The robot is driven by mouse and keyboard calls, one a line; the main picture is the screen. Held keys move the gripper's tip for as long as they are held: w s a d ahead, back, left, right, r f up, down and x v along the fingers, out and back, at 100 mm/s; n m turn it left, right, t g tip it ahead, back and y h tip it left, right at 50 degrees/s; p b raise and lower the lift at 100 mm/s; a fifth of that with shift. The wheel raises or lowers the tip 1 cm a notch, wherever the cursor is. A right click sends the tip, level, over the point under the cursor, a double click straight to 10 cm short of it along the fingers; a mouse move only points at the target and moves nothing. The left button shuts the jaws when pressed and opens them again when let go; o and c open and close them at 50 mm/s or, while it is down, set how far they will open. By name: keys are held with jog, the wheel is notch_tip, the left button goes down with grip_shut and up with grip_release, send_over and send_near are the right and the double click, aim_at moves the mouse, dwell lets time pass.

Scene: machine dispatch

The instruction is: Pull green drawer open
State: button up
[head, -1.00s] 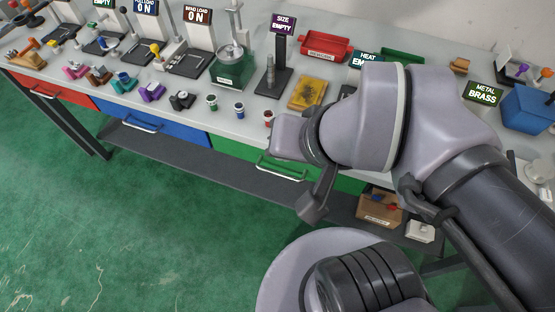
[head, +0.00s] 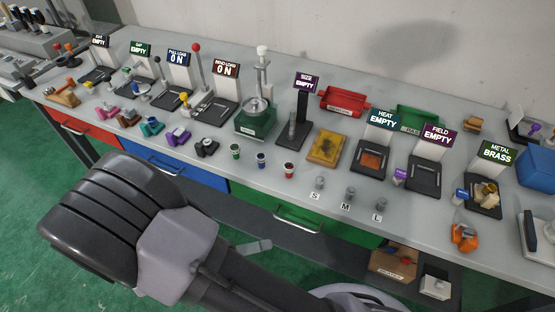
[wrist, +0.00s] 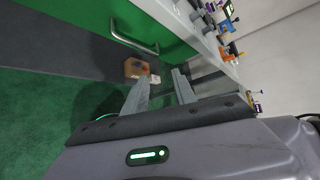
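The green drawer (head: 262,204) is in the bench front, right of the blue drawer, and looks flush with it. Its silver bar handle (head: 299,219) faces out and is in plain view. In the wrist view the green drawer front (wrist: 172,22) fills the top, with the handle (wrist: 133,38) slanting across it. My gripper (wrist: 160,78) is open, with a gap between its two grey fingers and nothing between them. The handle lies ahead of the fingertips and apart from them. In the head view my gripper is mostly hidden behind my arm.
A blue drawer (head: 190,172) and a red drawer (head: 84,131) sit to the left. Small cups and machines crowd the benchtop (head: 240,180). A cardboard box (head: 394,264) and a white box (head: 435,287) stand on the lower shelf. The green floor in front is open.

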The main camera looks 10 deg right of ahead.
aim_at(294, 224)
notch_tip(294, 224, down, 6)
jog(key=a+n+t, duration=0.2)
jog(key=n+t, duration=0.3)
jog(key=n, duration=0.4)
jog(key=shift+h, duration=0.4)
jog(key=b+x, duration=0.4)
jog(key=x, duration=1.2)
jog(key=shift+w+d+f+b, duration=0.1)
jog(key=shift+w+d+b, duration=0.1)
jog(key=shift+d+b, duration=0.15)
grip_shut()
jog(key=shift+a, duration=0.1)
